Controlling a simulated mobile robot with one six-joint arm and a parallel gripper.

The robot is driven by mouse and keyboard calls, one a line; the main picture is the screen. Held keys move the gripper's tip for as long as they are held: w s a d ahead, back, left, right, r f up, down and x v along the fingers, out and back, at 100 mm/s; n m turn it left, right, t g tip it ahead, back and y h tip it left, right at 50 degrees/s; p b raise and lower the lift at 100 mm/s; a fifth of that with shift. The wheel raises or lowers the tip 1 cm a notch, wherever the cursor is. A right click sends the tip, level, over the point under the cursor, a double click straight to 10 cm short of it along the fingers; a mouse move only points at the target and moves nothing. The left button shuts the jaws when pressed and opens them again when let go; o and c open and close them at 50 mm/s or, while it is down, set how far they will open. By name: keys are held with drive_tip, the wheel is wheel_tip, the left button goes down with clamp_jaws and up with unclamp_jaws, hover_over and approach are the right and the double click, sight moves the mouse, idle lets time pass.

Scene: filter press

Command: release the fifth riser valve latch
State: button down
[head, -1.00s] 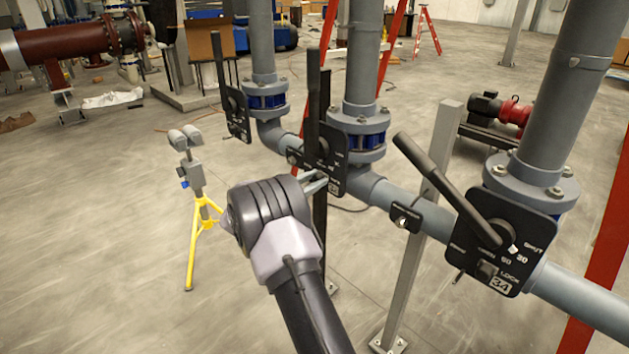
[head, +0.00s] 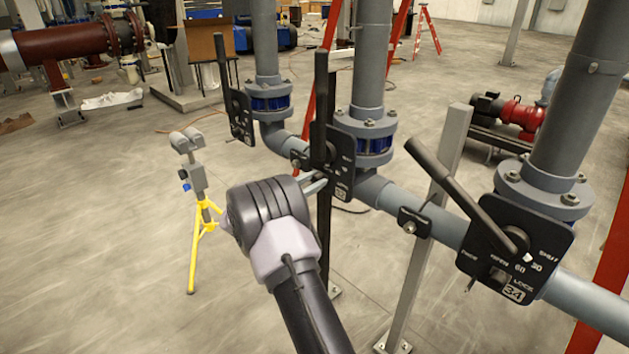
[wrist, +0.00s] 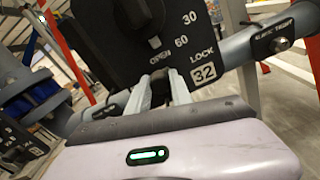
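The valve plate marked 32 (wrist: 150,45) fills the upper middle of the wrist view. It also shows in the head view (head: 341,168), with its long black lever (head: 321,105) standing upright. Its small dark latch (wrist: 160,82) sits at the plate's lower edge, left of the word LOCK. My gripper (wrist: 160,88) points at this latch, with one pale finger on each side of it. The fingers stand apart; whether they touch the latch is unclear. In the head view my gripper (head: 315,184) is at the plate's lower left, its tips partly hard to make out.
A valve plate marked 34 (head: 535,255) with a tilted lever (head: 465,195) is to the right. Another lever valve (head: 238,117) stands farther left. A grey pipe and a post (head: 425,240) are close right of my arm. A yellow tripod (head: 203,220) stands left; open floor lies beyond.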

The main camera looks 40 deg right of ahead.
drive_tip(key=c, duration=1.1)
unclamp_jaws()
drive_tip(key=shift+w+a, duration=0.1)
drive_tip(key=shift+w, duration=0.2)
drive_tip(key=shift+c, duration=0.2)
drive_tip(key=shift+s, duration=0.1)
drive_tip(key=s+a+p, duration=0.1)
drive_tip(key=a+p, duration=0.3)
drive_tip(key=a, duration=1.3)
drive_tip(key=shift+s+a+p, duration=0.15)
drive_tip(key=shift+s+p, duration=0.1)
drive_tip(key=shift+p, duration=0.05)
